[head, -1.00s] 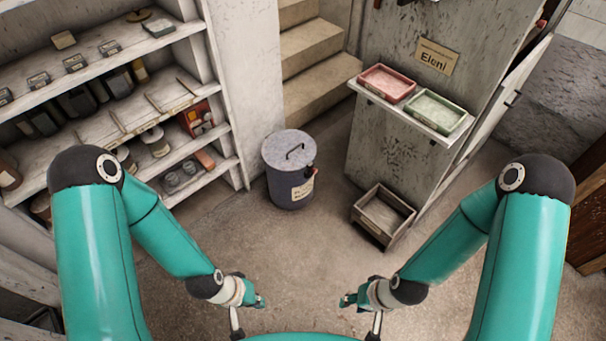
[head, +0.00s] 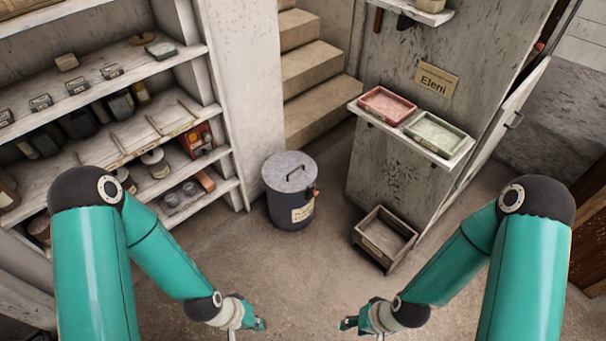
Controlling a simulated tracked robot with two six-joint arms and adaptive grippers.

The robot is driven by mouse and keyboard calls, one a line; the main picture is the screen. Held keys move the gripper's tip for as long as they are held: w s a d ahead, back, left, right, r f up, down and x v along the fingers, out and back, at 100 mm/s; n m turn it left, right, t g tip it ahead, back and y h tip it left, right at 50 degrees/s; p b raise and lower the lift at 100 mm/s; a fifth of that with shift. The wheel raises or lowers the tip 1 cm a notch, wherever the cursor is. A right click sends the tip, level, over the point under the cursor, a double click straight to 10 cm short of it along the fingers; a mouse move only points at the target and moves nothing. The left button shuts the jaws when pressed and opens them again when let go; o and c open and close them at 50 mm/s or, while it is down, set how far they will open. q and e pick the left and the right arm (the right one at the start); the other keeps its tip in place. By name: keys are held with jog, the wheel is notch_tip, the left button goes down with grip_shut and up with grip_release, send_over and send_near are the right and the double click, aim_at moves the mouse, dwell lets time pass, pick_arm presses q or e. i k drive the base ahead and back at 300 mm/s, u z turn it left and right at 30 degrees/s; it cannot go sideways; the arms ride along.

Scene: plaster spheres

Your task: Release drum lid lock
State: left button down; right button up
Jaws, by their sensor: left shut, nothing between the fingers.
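The drum (head: 289,208) is a dark grey cylinder standing upright on the floor, with a tan label on its front. A small red and dark part, which looks like the lock (head: 314,192), sits at the right of the rim. My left gripper (head: 258,325) is low in front of the drum, shut and empty, apart from it. My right gripper (head: 349,324) is low to the right, also apart from the drum; its finger opening cannot be made out.
Shelves (head: 120,150) with jars and boxes stand at the left. Stone steps (head: 310,75) rise behind the drum. A ledge at the right holds a red tray (head: 386,105) and a green tray (head: 436,134). A wooden crate (head: 385,238) lies below. The floor before the drum is clear.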

aim_at(311, 187)
jog(key=z, duration=0.35)
jog(key=i, duration=1.3)
jog(key=z, duration=0.4)
